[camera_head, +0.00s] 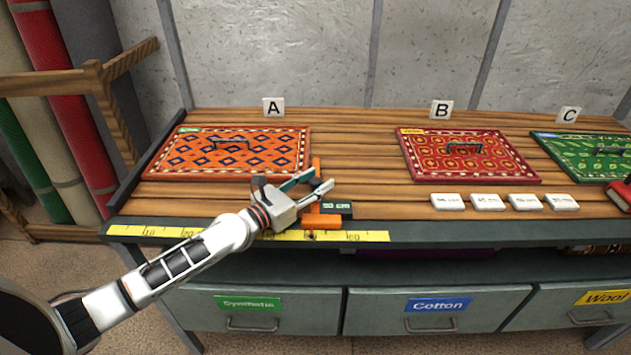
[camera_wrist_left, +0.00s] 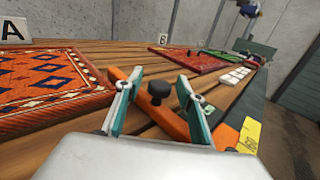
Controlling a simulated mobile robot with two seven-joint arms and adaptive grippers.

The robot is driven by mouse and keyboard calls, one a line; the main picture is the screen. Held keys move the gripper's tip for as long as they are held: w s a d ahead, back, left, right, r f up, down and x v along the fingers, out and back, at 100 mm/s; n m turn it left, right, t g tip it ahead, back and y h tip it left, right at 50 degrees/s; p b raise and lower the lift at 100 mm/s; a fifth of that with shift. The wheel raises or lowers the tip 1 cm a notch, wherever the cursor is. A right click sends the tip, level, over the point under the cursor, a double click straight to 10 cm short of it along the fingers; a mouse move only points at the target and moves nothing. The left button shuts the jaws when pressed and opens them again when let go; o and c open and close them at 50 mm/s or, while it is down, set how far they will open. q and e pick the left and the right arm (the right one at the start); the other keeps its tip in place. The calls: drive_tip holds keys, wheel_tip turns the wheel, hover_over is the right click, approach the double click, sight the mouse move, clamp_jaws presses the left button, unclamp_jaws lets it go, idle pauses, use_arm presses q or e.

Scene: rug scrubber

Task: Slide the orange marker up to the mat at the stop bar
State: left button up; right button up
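The orange marker (camera_head: 322,221) is a long bar lying across the bench, its front end over the yellow ruler (camera_head: 180,232). Its black knob (camera_wrist_left: 158,92) stands up from the bar (camera_wrist_left: 172,122). The orange mat with blue diamonds (camera_head: 183,168) lies at the left against the dark stop bar (camera_head: 160,150), and also shows in the left wrist view (camera_wrist_left: 40,95). The marker's bar is close to the mat's right edge; I cannot tell if they touch. My left gripper (camera_head: 322,180) is open, its fingers either side of the knob with gaps visible. My right gripper is out of view.
A red mat (camera_head: 412,165) lies by sign B and a green mat (camera_head: 548,147) by sign C. Several white tags (camera_head: 488,202) lie in front of them. A "50 cm" label (camera_head: 337,208) is beside the marker. Bare wood lies right of the marker.

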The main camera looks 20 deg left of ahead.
use_arm(q)
drive_tip(key=c, duration=0.9)
drive_tip(key=shift+s+a+b, duration=0.2)
drive_tip(key=shift+a+b, duration=0.1)
drive_tip(key=shift+a, duration=0.3)
drive_tip(key=o, duration=0.9)
drive_tip(key=v, duration=1.2)
